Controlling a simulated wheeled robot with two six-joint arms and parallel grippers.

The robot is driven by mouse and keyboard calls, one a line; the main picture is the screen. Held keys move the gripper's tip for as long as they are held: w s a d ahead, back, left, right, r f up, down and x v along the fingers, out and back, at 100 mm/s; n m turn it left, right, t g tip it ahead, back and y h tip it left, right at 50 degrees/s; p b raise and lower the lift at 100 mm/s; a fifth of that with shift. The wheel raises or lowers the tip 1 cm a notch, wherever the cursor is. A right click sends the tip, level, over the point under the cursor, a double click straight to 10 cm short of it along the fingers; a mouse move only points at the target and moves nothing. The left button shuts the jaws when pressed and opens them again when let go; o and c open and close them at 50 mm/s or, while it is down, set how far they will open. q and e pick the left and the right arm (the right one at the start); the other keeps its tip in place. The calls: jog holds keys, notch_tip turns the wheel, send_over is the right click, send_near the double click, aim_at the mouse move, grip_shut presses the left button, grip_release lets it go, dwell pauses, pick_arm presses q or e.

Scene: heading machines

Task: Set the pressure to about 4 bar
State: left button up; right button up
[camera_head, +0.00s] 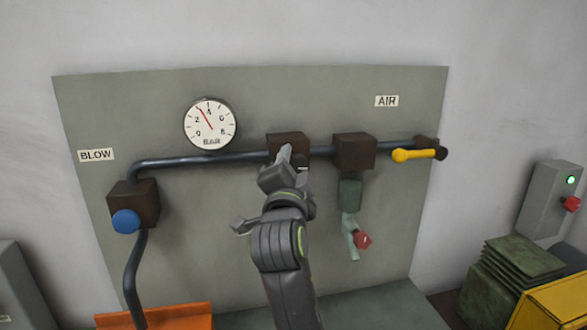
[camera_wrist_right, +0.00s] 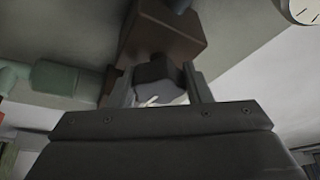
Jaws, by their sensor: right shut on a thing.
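The round white gauge (camera_head: 218,117) sits on the grey-green panel, marked in bar. Its red needle points up and left, between 2 and 4, closer to 4. Right of it a dark brown block (camera_head: 287,138) sits in the pipe. My right gripper (camera_head: 293,163) is up against this block, shut on the knob beneath it. In the right wrist view the dark knob (camera_wrist_right: 154,73) with a pale mark is between the two fingers, under the brown block (camera_wrist_right: 160,35). The gauge (camera_wrist_right: 305,10) is cut off in that view's top right corner. My left gripper is not in view.
A second brown block (camera_head: 354,152) carries a green bowl and a red-tipped drain (camera_head: 362,240). A yellow lever (camera_head: 412,155) is at the pipe's right end. A blue knob (camera_head: 126,221) is at left. A control box (camera_head: 548,200) is on the right wall.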

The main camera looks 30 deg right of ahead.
jog(key=m+g, duration=0.1)
jog(key=m, duration=0.2)
jog(key=shift+r+p, duration=0.15)
jog(key=shift+p, duration=0.15)
jog(key=shift+m+g+p, duration=0.5)
jog(key=shift+m+g, duration=0.2)
jog(key=shift+m, duration=0.9)
jog(key=o, duration=1)
